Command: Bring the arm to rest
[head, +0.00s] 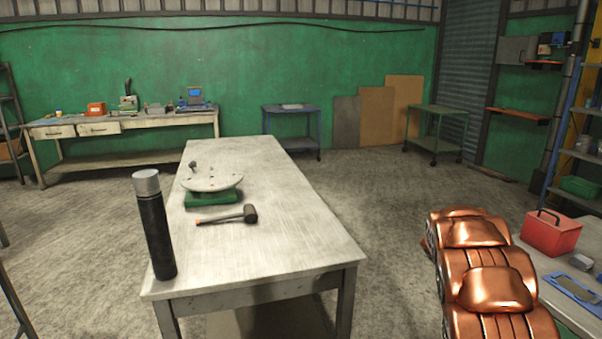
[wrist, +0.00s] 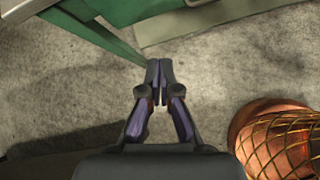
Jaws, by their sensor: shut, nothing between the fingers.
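My gripper (wrist: 159,68) shows in the wrist view with its two fingertips together and nothing between them. It hangs over grey concrete floor, apart from anything. Green metal edges lie beyond the fingertips at the top of that view. In the head view my copper-coloured arm is folded at the lower right, beside the right-hand bench. The gripper itself is hidden in the head view.
A worktable (head: 290,225) stands at centre, bearing a dark grey-capped cylinder (head: 155,230), a round plate (head: 212,178) and a mallet (head: 235,215). A red toolbox (head: 550,233) sits on the right bench. Floor between the worktable and my arm is clear.

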